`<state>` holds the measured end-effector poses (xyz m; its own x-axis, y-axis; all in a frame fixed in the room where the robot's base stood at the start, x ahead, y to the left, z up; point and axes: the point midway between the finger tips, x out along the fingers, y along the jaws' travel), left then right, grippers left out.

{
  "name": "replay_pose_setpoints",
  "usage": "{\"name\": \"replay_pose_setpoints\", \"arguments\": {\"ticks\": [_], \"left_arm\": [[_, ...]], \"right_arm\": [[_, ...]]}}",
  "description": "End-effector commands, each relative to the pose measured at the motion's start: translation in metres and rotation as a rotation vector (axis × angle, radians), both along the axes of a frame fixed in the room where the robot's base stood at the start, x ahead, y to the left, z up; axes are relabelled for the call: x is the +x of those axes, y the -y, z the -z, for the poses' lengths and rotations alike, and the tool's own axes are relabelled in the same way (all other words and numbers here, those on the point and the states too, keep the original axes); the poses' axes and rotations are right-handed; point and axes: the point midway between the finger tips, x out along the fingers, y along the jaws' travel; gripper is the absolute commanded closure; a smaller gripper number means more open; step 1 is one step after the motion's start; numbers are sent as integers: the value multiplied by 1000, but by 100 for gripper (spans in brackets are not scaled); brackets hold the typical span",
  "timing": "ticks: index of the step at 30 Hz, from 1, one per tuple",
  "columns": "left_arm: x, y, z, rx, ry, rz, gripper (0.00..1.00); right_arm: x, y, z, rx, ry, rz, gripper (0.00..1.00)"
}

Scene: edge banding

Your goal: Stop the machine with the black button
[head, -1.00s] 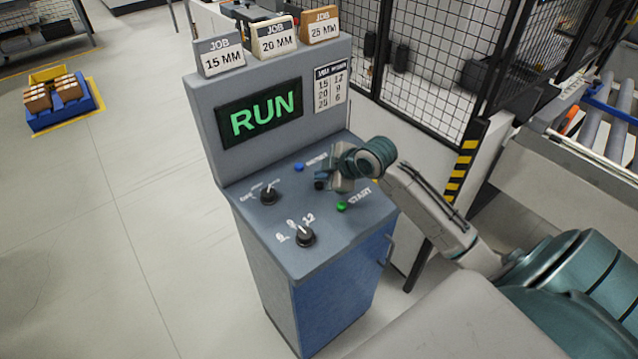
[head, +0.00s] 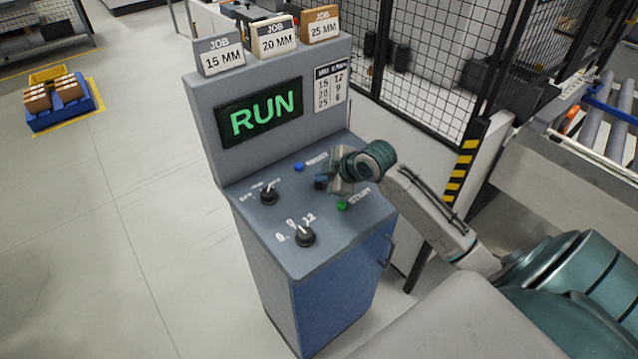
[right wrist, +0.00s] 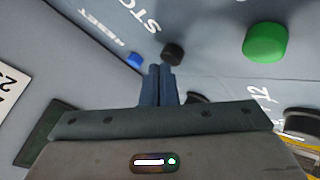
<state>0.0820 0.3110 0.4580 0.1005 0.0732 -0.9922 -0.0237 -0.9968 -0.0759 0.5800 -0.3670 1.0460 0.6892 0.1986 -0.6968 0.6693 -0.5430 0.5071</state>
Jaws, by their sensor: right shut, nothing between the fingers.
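The black button (head: 320,184) is on the sloped panel of the grey control cabinet (head: 262,232), between the blue and green buttons. It also shows in the right wrist view (right wrist: 173,53), beside the STOP lettering. My right gripper (head: 331,182) is over the panel, right by the black button. In the right wrist view its fingers (right wrist: 160,70) are shut with nothing between them, their tips just short of the button in the picture. I cannot tell whether they touch it. The screen (head: 260,113) reads RUN in green. My left gripper is not in view.
A blue RESET button (head: 299,167) and a green START button (head: 342,206) flank the black one. Two black knobs (head: 269,196) (head: 305,236) sit to the left on the panel. Job cards (head: 274,39) stand on top. A mesh fence (head: 430,70) is behind right.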

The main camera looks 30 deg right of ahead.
Motion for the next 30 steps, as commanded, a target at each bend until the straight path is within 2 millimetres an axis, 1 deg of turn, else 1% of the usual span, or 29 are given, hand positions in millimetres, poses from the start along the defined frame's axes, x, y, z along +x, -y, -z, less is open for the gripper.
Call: {"name": "replay_pose_setpoints", "arguments": {"ticks": [16, 25, 30], "left_arm": [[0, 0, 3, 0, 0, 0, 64], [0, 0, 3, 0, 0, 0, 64], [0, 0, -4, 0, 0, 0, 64]], "right_arm": [[0, 0, 7, 1, -1, 0, 100], [0, 0, 7, 0, -2, 1, 100], [0, 0, 0, 0, -1, 0, 100]]}}
